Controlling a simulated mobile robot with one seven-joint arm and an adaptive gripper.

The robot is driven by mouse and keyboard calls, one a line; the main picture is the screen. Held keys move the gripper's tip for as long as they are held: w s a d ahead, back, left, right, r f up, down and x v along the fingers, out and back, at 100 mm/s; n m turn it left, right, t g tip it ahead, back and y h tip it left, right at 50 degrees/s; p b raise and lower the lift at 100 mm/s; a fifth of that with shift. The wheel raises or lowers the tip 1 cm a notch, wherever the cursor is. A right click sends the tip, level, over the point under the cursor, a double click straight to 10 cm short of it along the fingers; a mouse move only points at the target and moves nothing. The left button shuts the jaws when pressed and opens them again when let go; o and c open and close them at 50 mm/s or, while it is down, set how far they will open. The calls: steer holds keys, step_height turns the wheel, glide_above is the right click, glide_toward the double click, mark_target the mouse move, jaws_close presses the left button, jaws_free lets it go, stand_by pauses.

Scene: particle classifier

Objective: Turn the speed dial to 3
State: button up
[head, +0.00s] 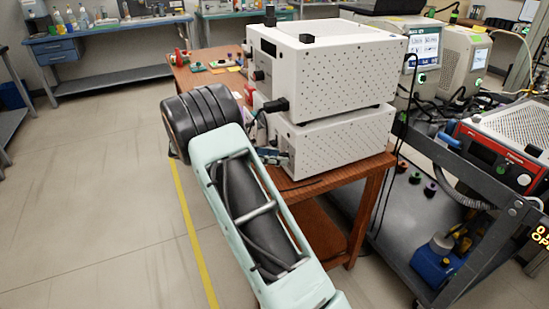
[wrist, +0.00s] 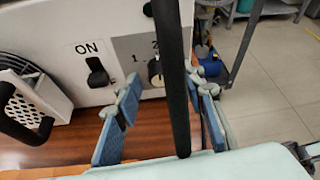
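The speed dial (wrist: 154,73) is on a grey panel (wrist: 131,48) on a white machine face in the wrist view. The numbers 1 and 2 show beside it; a dark upright bar crosses in front and hides the dial's right part and any further numbers. Its pointer setting cannot be read. My gripper (wrist: 165,90) is open, its two blue-padded fingers spread to either side of the dial, apparently short of it and empty.
A black switch (wrist: 97,72) marked ON sits left of the dial. A vented box with a black handle (wrist: 25,125) stands at the left. In the head view, a wooden table (head: 340,190) carries the machines, and a dark cart (head: 420,240) stands at the right.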

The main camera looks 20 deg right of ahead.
steer(key=shift+c, duration=0.5)
jaws_close()
steer(key=shift+s+f+m+t+b, duration=0.15)
steer(key=shift+m+t+b, duration=0.65)
steer(key=shift+m, duration=0.3)
steer(key=shift+s+f+m+t+b, duration=0.1)
steer(key=shift+f+m+t+b, duration=0.1)
steer(key=shift+m+t+b, duration=0.65)
steer(key=m+t+b, duration=0.1)
steer(key=m+b, duration=0.2)
steer(key=b, duration=0.2)
steer(key=shift+s+f+b, duration=0.1)
steer(key=shift+s+b, duration=0.05)
steer(key=shift+b, duration=0.25)
steer(key=shift+m+t+h+b, duration=0.3)
steer(key=shift+m+t+b, duration=0.25)
steer(key=shift+b, duration=0.7)
steer(key=shift+r+m, duration=0.25)
steer(key=shift+m, duration=0.05)
